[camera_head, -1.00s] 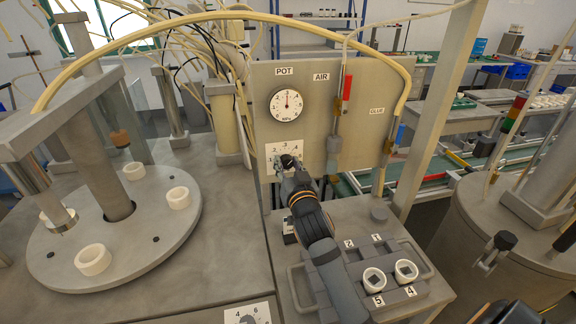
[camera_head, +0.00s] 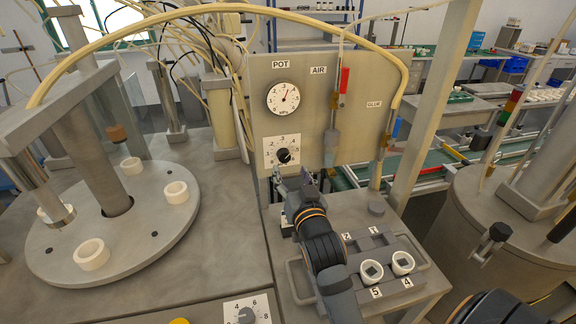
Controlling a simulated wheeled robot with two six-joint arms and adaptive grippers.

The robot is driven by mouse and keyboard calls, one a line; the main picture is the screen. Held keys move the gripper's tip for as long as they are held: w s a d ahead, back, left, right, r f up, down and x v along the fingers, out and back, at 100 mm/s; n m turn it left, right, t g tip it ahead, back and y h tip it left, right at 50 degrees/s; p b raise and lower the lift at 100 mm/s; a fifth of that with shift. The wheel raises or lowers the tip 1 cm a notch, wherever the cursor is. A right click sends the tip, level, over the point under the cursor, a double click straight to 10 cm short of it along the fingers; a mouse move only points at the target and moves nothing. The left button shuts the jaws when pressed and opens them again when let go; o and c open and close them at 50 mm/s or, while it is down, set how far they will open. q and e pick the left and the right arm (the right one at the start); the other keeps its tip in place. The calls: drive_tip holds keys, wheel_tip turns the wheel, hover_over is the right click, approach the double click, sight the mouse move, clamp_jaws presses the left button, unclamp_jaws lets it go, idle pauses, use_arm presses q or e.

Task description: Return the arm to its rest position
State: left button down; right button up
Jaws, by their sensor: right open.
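My right gripper (camera_head: 293,182) is in the middle of the view, at the foot of the grey panel (camera_head: 370,105). Its fingers are spread apart and nothing shows between them. It sits just below the black knob (camera_head: 283,156) on the white dial plate, apart from the knob, which is now fully visible. Above it on the panel is the round POT gauge (camera_head: 283,99), its needle tilted slightly right of straight up. My right forearm runs down from the gripper to the bottom edge. My left gripper is not in view.
A grey tray (camera_head: 432,271) with two white cups (camera_head: 372,271) stands right of my forearm. A round plate (camera_head: 60,262) with several white rings is at left. A post (camera_head: 432,110) and a large drum (camera_head: 480,220) stand at right. A second numbered knob (camera_head: 246,315) is at the bottom.

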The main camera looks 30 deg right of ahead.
drive_tip(key=shift+s, duration=0.2)
idle(0.4)
